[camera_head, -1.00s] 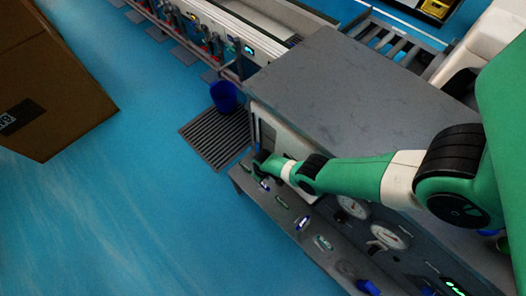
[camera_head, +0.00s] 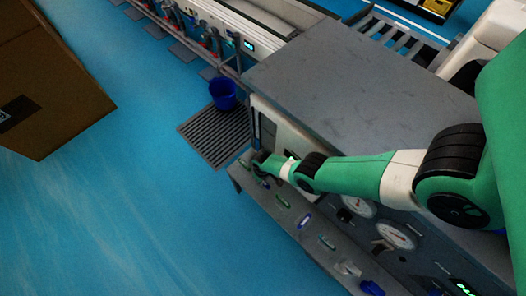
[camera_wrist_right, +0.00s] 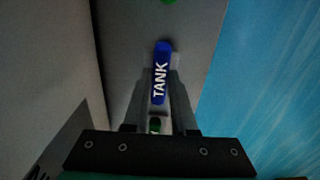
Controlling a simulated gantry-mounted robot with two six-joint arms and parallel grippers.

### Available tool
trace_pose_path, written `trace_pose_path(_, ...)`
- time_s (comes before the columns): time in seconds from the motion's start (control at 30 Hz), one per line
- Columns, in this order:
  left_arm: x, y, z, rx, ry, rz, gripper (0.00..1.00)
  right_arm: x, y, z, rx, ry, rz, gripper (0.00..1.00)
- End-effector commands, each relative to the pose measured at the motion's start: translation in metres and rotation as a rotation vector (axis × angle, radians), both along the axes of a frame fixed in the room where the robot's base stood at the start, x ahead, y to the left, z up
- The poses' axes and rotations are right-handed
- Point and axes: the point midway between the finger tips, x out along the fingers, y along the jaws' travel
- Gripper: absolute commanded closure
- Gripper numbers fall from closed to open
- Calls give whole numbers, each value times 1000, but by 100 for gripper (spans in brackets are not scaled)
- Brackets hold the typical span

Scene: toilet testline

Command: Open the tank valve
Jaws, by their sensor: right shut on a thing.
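The tank valve handle (camera_wrist_right: 161,62) is a blue bar with the white word TANK, seen in the right wrist view. It runs lengthwise between the fingers of my right gripper (camera_wrist_right: 159,92), which is shut on it. In the head view my right gripper (camera_head: 261,164) is at the far left end of the panel's front ledge. The tank valve there is mostly hidden by the gripper, so its angle is hard to tell. My left gripper is in neither view.
The grey test bench (camera_head: 350,80) has gauges (camera_head: 396,236) on its panel. Several other small handles (camera_head: 304,221) line the ledge. A blue bucket (camera_head: 223,93) stands on a floor grate (camera_head: 214,138). A cardboard box (camera_head: 50,80) is at left. The blue floor between is clear.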

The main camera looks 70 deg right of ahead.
Motion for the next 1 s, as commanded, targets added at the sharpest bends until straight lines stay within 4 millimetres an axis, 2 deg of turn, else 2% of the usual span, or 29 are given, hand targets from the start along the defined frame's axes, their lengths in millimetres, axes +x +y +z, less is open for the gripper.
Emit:
trace_pose_path(0.37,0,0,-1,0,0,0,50,0,0,-1,0,1,67,100)
trace_pose_path(1.0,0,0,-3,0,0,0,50,0,0,-1,-1,1,536,100)
